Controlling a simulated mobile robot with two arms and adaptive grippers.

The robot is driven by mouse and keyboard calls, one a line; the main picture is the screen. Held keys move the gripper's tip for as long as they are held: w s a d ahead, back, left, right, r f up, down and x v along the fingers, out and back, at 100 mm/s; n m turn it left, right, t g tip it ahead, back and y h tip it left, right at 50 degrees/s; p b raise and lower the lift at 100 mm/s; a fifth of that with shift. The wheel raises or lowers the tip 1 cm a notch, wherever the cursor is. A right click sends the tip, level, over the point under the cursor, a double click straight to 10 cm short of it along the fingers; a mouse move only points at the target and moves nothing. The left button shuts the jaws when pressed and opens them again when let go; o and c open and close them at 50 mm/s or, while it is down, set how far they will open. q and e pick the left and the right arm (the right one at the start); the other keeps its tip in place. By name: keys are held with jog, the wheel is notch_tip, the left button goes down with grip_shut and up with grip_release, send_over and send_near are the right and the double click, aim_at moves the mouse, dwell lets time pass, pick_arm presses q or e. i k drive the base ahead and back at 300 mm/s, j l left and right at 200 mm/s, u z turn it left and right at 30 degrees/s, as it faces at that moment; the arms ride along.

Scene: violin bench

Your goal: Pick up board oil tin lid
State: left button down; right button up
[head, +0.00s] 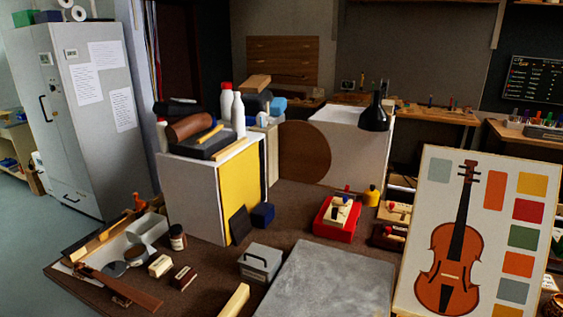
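No part labelled as the board oil tin lid can be read from this distance. A small dark jar with a pale label and dark cap (177,237) stands upright on the brown bench. Left of it lie a round dark flat disc (113,269) and a roundish grey-brown piece (135,255); I cannot tell whether either is a tin or its lid. Neither of my grippers is in the head view.
A grey box with a handle (261,262), a pale block (160,265) and a dark brown block (185,277) stand nearby. A white and yellow cabinet (193,198) rises behind. A grey slab (330,283) lies at front right, bare. A violin picture board (412,274) stands right.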

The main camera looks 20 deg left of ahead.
aim_at(115, 269)
jog(key=u, duration=1.55)
